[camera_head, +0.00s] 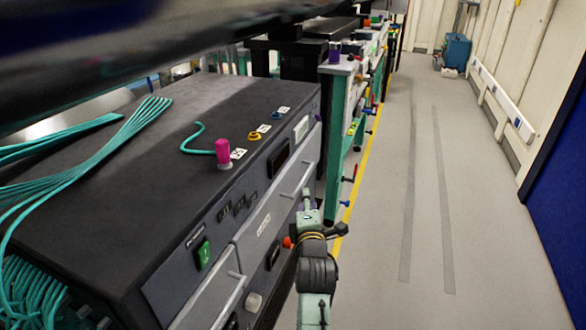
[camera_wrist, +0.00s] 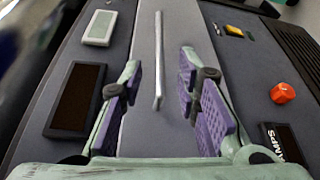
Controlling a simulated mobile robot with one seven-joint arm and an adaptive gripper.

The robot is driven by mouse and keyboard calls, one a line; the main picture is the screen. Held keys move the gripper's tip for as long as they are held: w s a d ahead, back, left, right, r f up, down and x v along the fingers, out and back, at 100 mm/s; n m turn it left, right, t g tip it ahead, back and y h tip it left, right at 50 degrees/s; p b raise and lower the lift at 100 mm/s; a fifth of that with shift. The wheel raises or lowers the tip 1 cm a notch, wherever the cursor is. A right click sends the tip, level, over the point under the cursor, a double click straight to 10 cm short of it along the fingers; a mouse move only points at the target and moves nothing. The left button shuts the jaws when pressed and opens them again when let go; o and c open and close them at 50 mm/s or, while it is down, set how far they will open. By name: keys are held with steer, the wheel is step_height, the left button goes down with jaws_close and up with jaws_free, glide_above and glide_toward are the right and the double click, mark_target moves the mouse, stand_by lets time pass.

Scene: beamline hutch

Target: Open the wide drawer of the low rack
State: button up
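The low rack (camera_head: 150,130) is a dark grey cabinet at the left of the head view. Its wide drawer (camera_head: 250,245) has a light grey front with a small label and looks flush with the rack. The drawer front also shows in the wrist view (camera_wrist: 140,135). A silver bar handle (camera_wrist: 158,60) runs between my fingers in the wrist view; its bar also shows in the head view (camera_head: 297,180). My gripper (camera_head: 307,198) is at the drawer front near the handle. Its purple-padded fingers (camera_wrist: 160,70) are apart, with visible gaps to the handle on both sides.
Another drawer handle (camera_head: 229,284) is at the near left. A red knob (camera_wrist: 283,93) and dark display (camera_wrist: 76,97) flank the drawer. The floor (camera_head: 430,200) at right is clear.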

mark_target(303, 178)
steer(key=w, duration=0.4)
steer(key=w+a+p, duration=0.1)
steer(key=w, duration=0.2)
steer(key=w+f, duration=0.1)
steer(key=w, duration=0.3)
steer(key=shift+w+a+p, duration=0.15)
steer(key=shift+w+p, duration=0.2)
steer(key=shift+c, duration=0.2)
jaws_close()
